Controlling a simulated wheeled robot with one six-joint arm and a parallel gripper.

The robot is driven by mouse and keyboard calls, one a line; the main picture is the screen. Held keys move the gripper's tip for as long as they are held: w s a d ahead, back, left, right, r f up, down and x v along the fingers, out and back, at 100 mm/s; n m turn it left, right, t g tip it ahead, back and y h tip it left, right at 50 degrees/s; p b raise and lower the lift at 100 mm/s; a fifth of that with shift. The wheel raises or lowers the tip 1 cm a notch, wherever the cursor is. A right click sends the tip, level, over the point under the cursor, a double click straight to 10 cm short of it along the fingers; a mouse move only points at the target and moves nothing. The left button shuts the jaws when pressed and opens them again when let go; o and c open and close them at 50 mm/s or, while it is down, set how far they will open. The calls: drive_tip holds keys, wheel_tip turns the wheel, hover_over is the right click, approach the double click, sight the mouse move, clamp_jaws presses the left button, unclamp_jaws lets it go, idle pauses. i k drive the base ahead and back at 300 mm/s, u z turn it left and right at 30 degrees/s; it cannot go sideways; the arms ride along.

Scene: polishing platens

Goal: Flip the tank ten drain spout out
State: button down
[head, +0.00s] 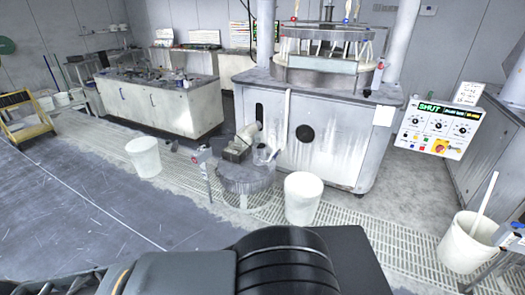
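A low round grey tank (247,182) stands on the floor grating in front of the large polishing machine (310,135). A pump-like fitting (241,147) sits on top of it. A thin post with a small grey box and a red spot (204,156) stands at the tank's left side. I cannot make out a tank number or tell which part is the drain spout. My gripper is not in view; dark parts of my own body fill the bottom middle and hide the floor there.
White buckets stand left of the tank (144,160), right of it (303,200), and at far right with a stick inside (466,244). A control panel (438,127) reads "SHUT". A cluttered bench (160,105) and yellow steps (25,117) are behind left. The left floor is clear.

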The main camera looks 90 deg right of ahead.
sight(279, 152)
drive_tip(key=z, duration=3.05)
drive_tip(key=i, duration=2.9)
drive_tip(key=u, duration=0.85)
